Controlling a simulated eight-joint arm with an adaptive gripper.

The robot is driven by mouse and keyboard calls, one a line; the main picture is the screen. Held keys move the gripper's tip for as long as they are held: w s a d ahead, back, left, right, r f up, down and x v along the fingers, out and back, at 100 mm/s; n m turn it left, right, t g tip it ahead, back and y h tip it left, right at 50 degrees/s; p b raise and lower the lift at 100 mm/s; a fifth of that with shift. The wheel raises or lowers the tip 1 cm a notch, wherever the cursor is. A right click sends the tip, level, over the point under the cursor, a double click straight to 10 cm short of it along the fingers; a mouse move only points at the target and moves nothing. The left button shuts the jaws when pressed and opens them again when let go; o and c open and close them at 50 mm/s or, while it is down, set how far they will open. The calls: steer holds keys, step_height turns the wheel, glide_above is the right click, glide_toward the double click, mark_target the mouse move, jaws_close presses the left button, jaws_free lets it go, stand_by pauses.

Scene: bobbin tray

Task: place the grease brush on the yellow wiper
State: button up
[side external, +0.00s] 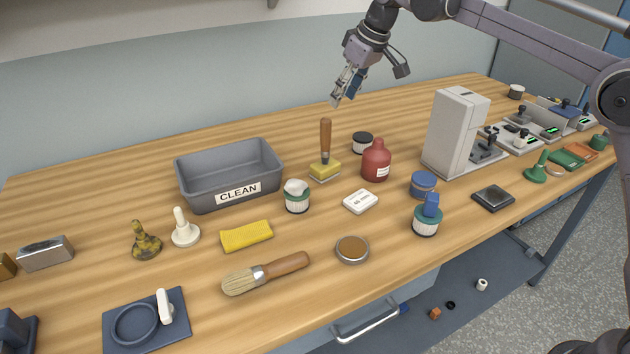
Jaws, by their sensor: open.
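The grease brush (290,265), with a wooden handle, metal ferrule and pale bristles, lies on the table near the front edge. The yellow wiper (246,236), a folded textured cloth, lies flat just behind the brush, apart from it. My gripper (344,102) is open and empty, high above the back of the table, well away from both. Below it stands an upright wooden-handled tool (325,142) with a yellow block at its base.
A grey CLEAN bin (190,195) stands behind the wiper. A striped jar (297,200), white box (360,201), red bottle (376,162) and brown-topped tin (352,249) are around the middle. A dark tray (115,333) is at front left. A grey machine (452,130) rises at right.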

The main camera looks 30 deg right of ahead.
steer(key=s+d+f+m+t+h, duration=0.1)
steer(key=s+d+f+m, duration=0.15)
steer(key=s, duration=1.05)
steer(key=s+d+f+m+t, duration=0.1)
steer(key=s+d+f, duration=0.15)
steer(key=s, duration=0.95)
steer(key=s+d+f+t, duration=0.1)
steer(key=s+d+f, duration=0.1)
steer(key=s+f, duration=0.5)
steer(key=shift+s+m+h, duration=0.4)
steer(key=shift+s+m, duration=0.05)
steer(key=shift+s, duration=0.55)
